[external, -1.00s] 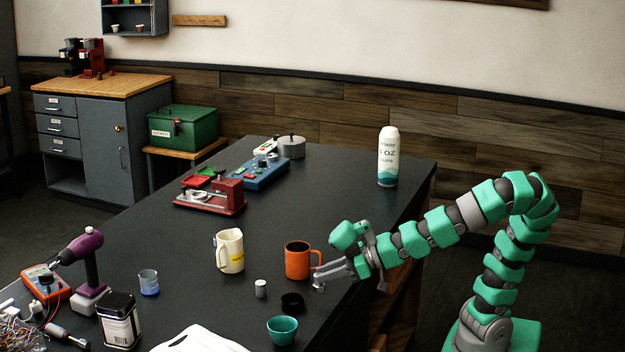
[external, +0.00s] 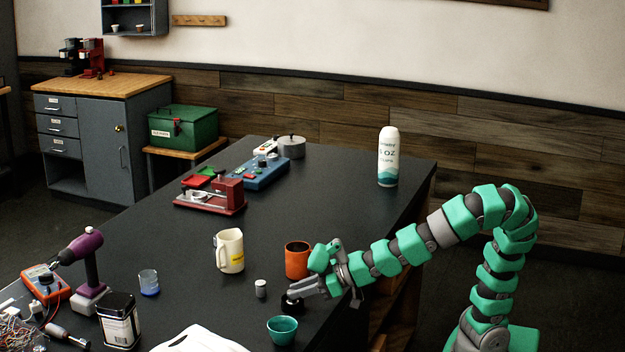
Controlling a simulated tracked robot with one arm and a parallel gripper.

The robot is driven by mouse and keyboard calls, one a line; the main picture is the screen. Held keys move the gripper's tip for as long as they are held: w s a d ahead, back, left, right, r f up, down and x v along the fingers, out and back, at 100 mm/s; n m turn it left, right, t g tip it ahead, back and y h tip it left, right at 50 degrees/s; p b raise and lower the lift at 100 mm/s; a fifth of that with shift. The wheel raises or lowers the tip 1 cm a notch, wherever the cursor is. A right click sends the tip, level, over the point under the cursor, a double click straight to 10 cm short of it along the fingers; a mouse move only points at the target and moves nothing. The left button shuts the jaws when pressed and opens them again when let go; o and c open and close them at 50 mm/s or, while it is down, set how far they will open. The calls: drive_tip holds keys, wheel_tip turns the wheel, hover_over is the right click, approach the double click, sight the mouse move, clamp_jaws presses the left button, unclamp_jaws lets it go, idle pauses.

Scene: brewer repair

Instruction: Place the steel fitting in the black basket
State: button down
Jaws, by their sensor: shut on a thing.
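A small grey metal cylinder (external: 261,288), which looks like the steel fitting, stands upright on the dark table. To its right is a small round black piece (external: 291,304), likely the black basket, low at the table surface. My gripper (external: 293,291) has its fingers at this black piece and is shut on it. The fingers partly cover it, so its inside is hidden. The grey cylinder stands apart, left of the fingertips.
An orange mug (external: 298,260) stands close behind my gripper. A teal cup (external: 282,330) stands in front of it. A cream pitcher (external: 230,251) and a glass beaker (external: 149,283) are farther left. The table's middle (external: 330,190) is clear.

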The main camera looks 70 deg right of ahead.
drive_tip(key=shift+f, duration=0.1)
drive_tip(key=c, duration=1.2)
unclamp_jaws()
drive_tip(key=shift+r, duration=0.2)
drive_tip(key=shift+s+r, duration=0.1)
drive_tip(key=shift+s, duration=0.05)
drive_tip(key=p+v, duration=0.1)
drive_tip(key=v, duration=1)
drive_tip(key=shift+s+d, duration=0.2)
drive_tip(key=shift+s, duration=0.1)
drive_tip(key=shift+r, duration=0.1)
